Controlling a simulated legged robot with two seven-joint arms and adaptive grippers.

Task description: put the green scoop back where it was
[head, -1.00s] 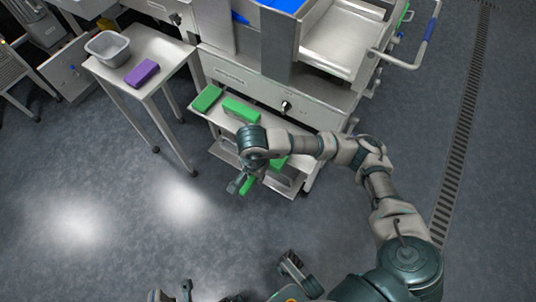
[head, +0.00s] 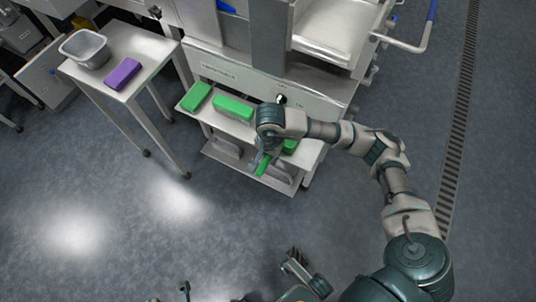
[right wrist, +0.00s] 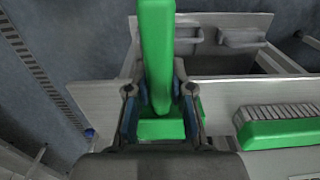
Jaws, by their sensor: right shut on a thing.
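My right gripper (head: 264,158) is shut on the green scoop (head: 263,166), which hangs tilted below it over the front right of the low steel shelf (head: 225,122). In the right wrist view the scoop (right wrist: 157,55) stands as a long green bar between the two fingers (right wrist: 158,98). A green block (right wrist: 160,129) shows just behind the fingers, partly hidden by them; I cannot tell whether the scoop touches it.
A bristled green brush (right wrist: 285,133) lies right of my gripper in the wrist view. A side table (head: 140,50) holds a grey tub (head: 84,50) and a purple block (head: 123,73).

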